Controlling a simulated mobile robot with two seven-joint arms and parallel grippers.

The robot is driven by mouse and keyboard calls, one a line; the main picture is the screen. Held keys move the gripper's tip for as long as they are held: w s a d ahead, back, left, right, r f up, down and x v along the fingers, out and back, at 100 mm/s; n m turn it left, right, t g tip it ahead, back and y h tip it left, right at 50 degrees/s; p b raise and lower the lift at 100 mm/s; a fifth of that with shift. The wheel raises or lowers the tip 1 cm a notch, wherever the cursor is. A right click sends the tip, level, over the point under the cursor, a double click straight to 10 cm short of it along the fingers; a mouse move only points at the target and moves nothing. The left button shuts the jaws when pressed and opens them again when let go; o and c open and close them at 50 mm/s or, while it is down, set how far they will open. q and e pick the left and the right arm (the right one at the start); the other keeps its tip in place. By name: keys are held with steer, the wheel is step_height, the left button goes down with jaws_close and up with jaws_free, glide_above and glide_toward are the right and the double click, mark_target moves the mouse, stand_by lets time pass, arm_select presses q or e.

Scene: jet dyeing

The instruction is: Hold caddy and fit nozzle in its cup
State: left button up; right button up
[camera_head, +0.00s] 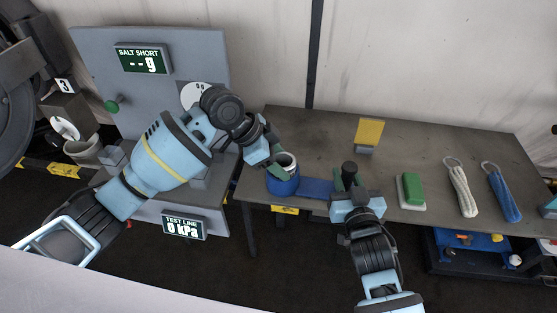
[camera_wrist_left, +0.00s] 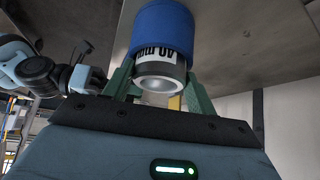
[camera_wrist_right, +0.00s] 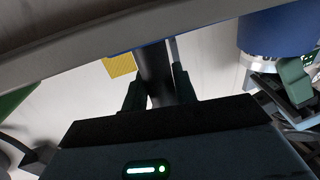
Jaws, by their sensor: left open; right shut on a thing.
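The caddy has a blue base plate (camera_head: 316,188), a round blue cup (camera_head: 283,185) at its left and a dark upright handle (camera_wrist_right: 154,72) at its right. My right gripper (camera_head: 348,184) is shut on that handle. The nozzle (camera_wrist_left: 160,72), a grey cylinder with a pale open end and a printed label, sits in the cup with its end sticking out. It also shows in the head view (camera_head: 287,160). My left gripper (camera_wrist_left: 160,84) is open, with its green fingers on either side of the nozzle's end. Whether a finger touches it, and how deep it sits, is hidden.
The caddy is at the front edge of a grey table (camera_head: 420,150). To the right are a green block (camera_head: 412,188), a white rope loop (camera_head: 461,190) and a blue one (camera_head: 503,193). A grey panel (camera_head: 160,85) rises at the left.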

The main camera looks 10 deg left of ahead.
arm_select(q)
steer(key=shift+o, duration=0.3)
steer(key=shift+s+a+f+g, duration=0.1)
steer(key=shift+a+g, duration=0.1)
steer(key=shift+a, duration=0.3)
steer(key=shift+s+a+f+g, duration=0.1)
steer(key=shift+a+g, duration=0.1)
steer(key=shift+a, duration=0.3)
arm_select(e)
steer(key=shift+o, duration=0.2)
steer(key=shift+w+a+f, duration=0.1)
steer(key=shift+w+f, duration=0.2)
steer(key=shift+w, duration=0.05)
arm_select(q)
steer(key=v, duration=1)
steer(key=shift+s+d+r, duration=0.15)
steer(key=shift+d+r, duration=0.05)
steer(key=shift+d, duration=0.25)
arm_select(e)
steer(key=shift+s, duration=0.15)
steer(key=shift+c, duration=0.2)
steer(key=o, duration=1)
steer(key=shift+o, duration=0.4)
steer(key=shift+r, duration=0.1)
steer(key=v, duration=1.2)
